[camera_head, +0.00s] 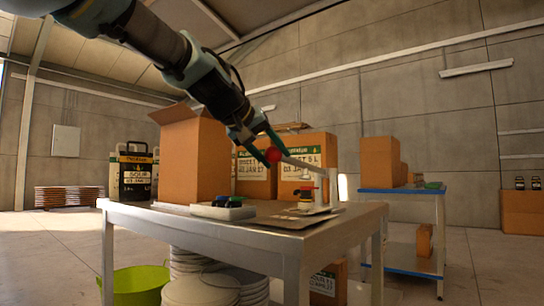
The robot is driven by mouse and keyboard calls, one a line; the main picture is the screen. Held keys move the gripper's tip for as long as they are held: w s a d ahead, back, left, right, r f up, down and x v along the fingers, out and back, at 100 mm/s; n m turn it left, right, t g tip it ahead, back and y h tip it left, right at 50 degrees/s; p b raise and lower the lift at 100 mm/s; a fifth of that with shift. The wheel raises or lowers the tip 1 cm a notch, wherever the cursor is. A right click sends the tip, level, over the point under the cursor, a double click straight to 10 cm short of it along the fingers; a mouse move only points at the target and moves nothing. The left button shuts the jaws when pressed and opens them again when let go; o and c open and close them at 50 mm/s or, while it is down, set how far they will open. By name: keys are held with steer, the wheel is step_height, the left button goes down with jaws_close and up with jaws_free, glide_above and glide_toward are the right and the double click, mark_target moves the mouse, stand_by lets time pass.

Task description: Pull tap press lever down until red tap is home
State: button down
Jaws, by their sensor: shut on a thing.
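The tap press (333,188) is a small white stand near the right end of the metal table. Its pale lever (302,164) reaches up and left from the top of the stand and ends in a red knob (273,155). My gripper (276,158) comes down from the upper left, with its two teal fingers shut around the knob. The lever is still raised, its knob end higher than its stand end. The red tap (306,189) shows below the lever, above a small dark and yellowish piece. Whether the tap is fully seated cannot be told at this size.
The metal table (270,240) also carries a tall open carton (193,160), a light tray (222,212) with dark items, and printed boxes (308,165) behind the press. A blue-edged cart (405,190) stands right. A green tub (140,284) is below.

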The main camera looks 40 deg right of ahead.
steer(key=shift+f, duration=0.1)
steer(key=shift+c, duration=1.5)
jaws_free()
steer(key=p+v, duration=0.1)
steer(key=v, duration=1)
steer(key=shift+w, duration=0.1)
